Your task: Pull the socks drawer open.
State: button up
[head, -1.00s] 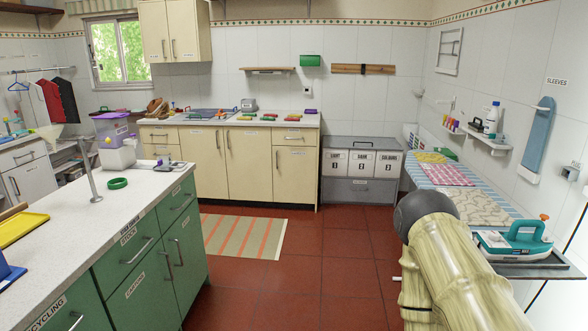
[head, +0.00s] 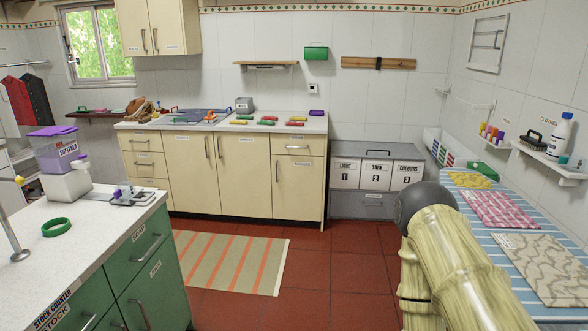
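I cannot tell which drawer is the socks drawer; most drawer labels are too small to read. The green stock counter at the left has a shut upper drawer (head: 146,245) with a bar handle and a small label. The cream cabinet at the back has a stack of shut drawers (head: 148,159) at its left end and another shut drawer (head: 297,146) at its right. A grey drawer (head: 362,206) under the laundry bins is also shut. My arm shows at the lower right, but my gripper is out of view.
Bins marked light, dark and colours (head: 376,176) stand at the back. A striped mat (head: 228,262) lies on the red tiled floor (head: 335,285), which is clear in the middle. A striped-covered board (head: 476,241) with cloths is at the right.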

aim_at(281, 143)
jog(key=u, duration=0.05)
jog(key=i, duration=1.65)
jog(key=u, duration=0.15)
jog(key=i, duration=2.35)
jog(key=u, duration=0.1)
